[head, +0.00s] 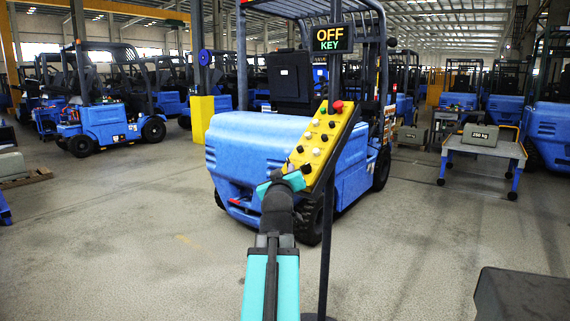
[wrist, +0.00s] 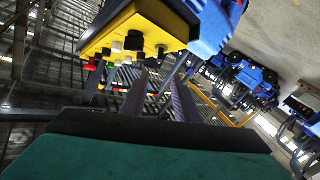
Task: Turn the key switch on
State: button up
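A yellow control panel (head: 318,140) is mounted tilted on a dark post. It carries a red button (head: 338,106) near its top and several dark and pale knobs below. A display (head: 332,38) above it reads "OFF KEY". My gripper (head: 290,173) is at the panel's lower end, and its fingertips are hard to make out there. In the wrist view the panel (wrist: 150,22) is at the top, with black knobs (wrist: 134,40) on its face. My gripper's fingers (wrist: 163,88) are apart with nothing seen between them, just below the knobs. I cannot tell which control is the key switch.
A blue forklift (head: 262,150) stands close behind the panel. A table (head: 487,147) with a grey 250 kg weight (head: 480,135) stands at the right. A dark block (head: 525,297) is at the lower right.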

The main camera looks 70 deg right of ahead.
jog(key=shift+w+d+r+p, duration=0.15)
jog(key=shift+d+p, duration=0.15)
jog(key=shift+p, duration=0.35)
